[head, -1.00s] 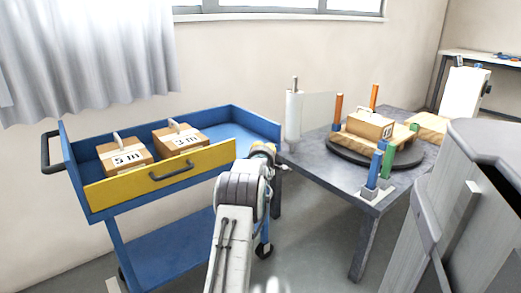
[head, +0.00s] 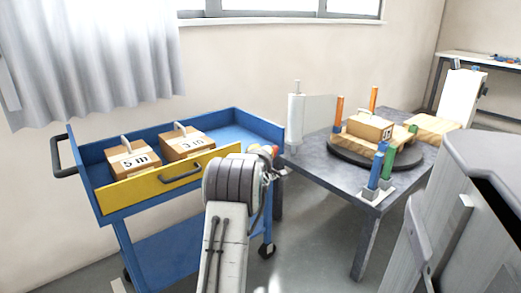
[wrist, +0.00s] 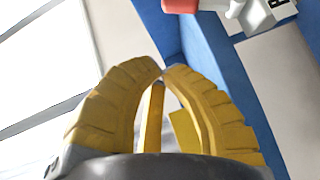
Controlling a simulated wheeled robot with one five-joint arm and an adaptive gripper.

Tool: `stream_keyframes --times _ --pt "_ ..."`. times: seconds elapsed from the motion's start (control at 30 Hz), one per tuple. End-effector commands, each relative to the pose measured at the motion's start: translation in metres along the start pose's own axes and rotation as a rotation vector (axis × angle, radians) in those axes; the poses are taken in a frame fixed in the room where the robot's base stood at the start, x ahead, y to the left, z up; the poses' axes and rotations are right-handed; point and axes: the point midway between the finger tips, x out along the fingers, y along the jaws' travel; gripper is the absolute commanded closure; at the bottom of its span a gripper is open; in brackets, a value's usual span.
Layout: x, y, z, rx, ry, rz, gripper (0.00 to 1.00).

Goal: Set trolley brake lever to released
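The blue trolley (head: 160,262) with a yellow front panel (head: 140,189) stands at left; its blue frame (wrist: 200,75) also fills part of the wrist view. A red part (wrist: 182,5), likely the brake lever's grip, is cut off at the top of the wrist view. A pale grey bracket (wrist: 262,14) with a dark letter is beside it. A small red spot (head: 274,150) shows at the trolley's right corner in the head view. My gripper (wrist: 163,71) has its yellow fingertips together, nothing held, below and apart from the red part. My arm mostly hides it in the head view.
Two labelled boxes (head: 133,162) sit in the trolley's top tray. A grey table (head: 345,182) with a turntable (head: 372,157), coloured posts and a white roll (head: 295,118) stands close to the trolley's right. A grey cabinet-like body (head: 465,200) fills the right foreground.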

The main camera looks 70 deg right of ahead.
Motion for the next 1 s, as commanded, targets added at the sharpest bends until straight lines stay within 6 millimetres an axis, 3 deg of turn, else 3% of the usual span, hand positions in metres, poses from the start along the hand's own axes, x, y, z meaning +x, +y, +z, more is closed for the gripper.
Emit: stream_keyframes --times 0.03,0.4,1.0 --pt "-0.006 0.007 0.0 0.0 -0.001 -0.002 1.0" --pt "-0.034 0.011 0.001 0.0 -0.003 0.0 1.0" --pt "-0.038 0.011 0.001 0.0 -0.003 0.001 1.0"
